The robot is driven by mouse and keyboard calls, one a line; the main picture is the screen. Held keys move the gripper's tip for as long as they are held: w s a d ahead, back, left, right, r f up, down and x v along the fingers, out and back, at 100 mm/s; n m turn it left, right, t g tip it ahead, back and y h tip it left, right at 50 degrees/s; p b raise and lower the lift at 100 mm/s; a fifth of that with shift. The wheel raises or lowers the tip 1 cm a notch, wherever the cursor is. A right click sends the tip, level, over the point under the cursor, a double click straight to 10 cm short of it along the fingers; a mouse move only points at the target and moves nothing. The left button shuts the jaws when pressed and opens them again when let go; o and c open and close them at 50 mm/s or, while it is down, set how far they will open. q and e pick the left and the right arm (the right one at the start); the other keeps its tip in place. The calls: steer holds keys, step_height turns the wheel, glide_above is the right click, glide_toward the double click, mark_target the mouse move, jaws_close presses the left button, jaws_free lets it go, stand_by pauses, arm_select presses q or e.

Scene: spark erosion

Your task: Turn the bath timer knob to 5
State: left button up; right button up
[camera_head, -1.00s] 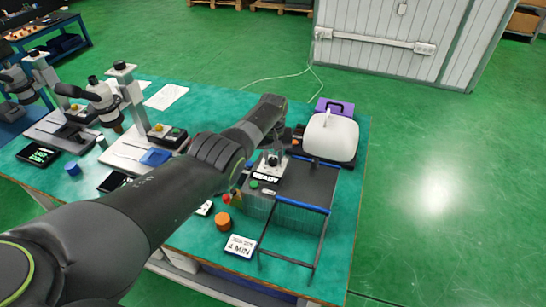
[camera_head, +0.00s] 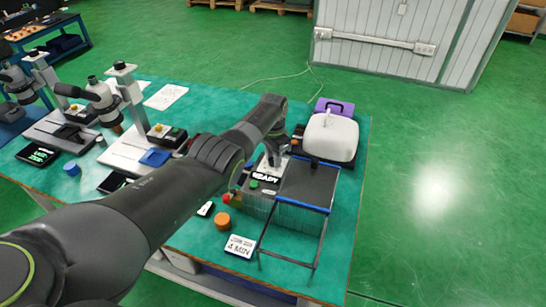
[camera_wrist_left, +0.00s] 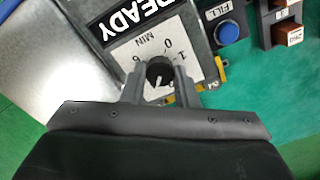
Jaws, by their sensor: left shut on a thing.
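The bath timer knob (camera_wrist_left: 159,70) is a small black round knob on a white dial plate marked MIN in the left wrist view. The figures 0, 1 and 6 show on its far side; the nearer figures are hidden by my fingers. A white pointer line on the knob points toward my wrist, roughly away from 0. My left gripper (camera_wrist_left: 158,88) is shut on the knob, one finger on each side. In the head view my left gripper (camera_head: 276,152) is over the bath unit (camera_head: 320,185), beside its READY display (camera_head: 265,178). My right gripper is not in view.
A card reading 4 MIN (camera_head: 240,246) and an orange cylinder (camera_head: 222,220) stand in front of the bath. A white container (camera_head: 330,136) is behind it. A blue FILL button (camera_wrist_left: 228,34) sits beside the dial. Microscopes (camera_head: 105,95) stand at the left.

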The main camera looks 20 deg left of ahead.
arm_select(q)
steer(key=m, duration=0.4)
steer(key=shift+m, duration=0.3)
steer(key=m, duration=0.4)
steer(key=shift+m, duration=0.3)
steer(key=o, duration=1)
steer(key=shift+r, duration=0.1)
steer(key=shift+r, duration=0.3)
step_height(320, 180, up, 5)
steer(key=shift+f+p, duration=0.1)
steer(key=shift+p, duration=0.4)
step_height(320, 180, up, 12)
steer(key=b, duration=0.2)
